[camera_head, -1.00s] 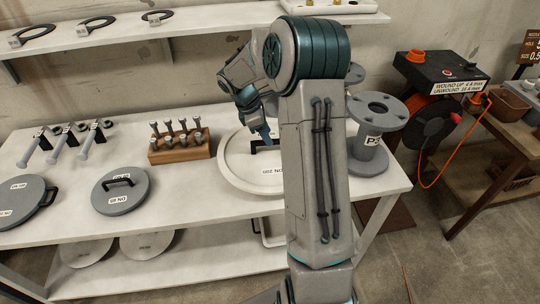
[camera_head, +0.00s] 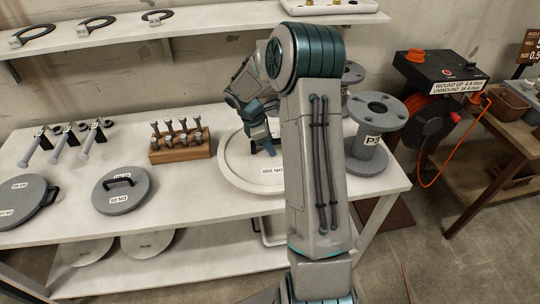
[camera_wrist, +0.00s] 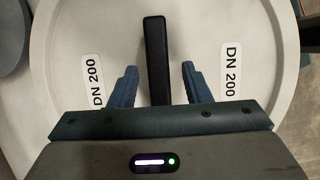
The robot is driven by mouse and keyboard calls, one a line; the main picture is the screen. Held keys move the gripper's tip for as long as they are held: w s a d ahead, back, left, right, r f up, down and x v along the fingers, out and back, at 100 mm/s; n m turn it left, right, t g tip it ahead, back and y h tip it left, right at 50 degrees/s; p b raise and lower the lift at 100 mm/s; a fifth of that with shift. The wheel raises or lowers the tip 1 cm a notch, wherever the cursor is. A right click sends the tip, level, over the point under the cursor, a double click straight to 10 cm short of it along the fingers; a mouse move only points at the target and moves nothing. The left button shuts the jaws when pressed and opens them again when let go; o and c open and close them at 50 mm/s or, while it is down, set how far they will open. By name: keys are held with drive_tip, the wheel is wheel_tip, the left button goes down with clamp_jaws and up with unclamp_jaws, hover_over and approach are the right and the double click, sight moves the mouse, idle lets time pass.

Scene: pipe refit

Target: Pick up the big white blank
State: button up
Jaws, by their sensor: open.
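The big white blank (camera_head: 240,172) is a large round disc labelled DN 200, lying flat on the bench, partly hidden behind my arm. In the wrist view its white face (camera_wrist: 210,32) fills most of the picture. Its black bar handle (camera_wrist: 155,55) stands at the middle of the disc. My gripper (camera_wrist: 158,78) is open, with one blue finger on each side of the handle and a gap on both sides. In the head view my gripper (camera_head: 262,140) is low over the disc at the handle.
A bolt rack (camera_head: 180,146) stands left of the blank, with a smaller grey blank (camera_head: 121,190) further left. A grey flanged spool (camera_head: 372,135) stands close on the right. A shelf (camera_head: 220,20) runs above the bench at the back.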

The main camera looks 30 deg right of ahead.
drive_tip(key=shift+f, duration=0.1)
clamp_jaws()
idle(0.4)
drive_tip(key=shift+r, duration=0.65)
wheel_tip(320, 180, up, 4)
drive_tip(key=shift+w+f, duration=0.1)
drive_tip(key=shift+f, duration=0.15)
drive_tip(key=s+d+r+b, duration=0.1)
drive_tip(key=s+d+r, duration=0.1)
drive_tip(key=s+r, duration=0.4)
drive_tip(key=s, duration=0.5)
drive_tip(key=shift+s+d+r+b, duration=0.2)
drive_tip(key=shift+s+r+b, duration=0.1)
drive_tip(key=shift+r, duration=0.1)
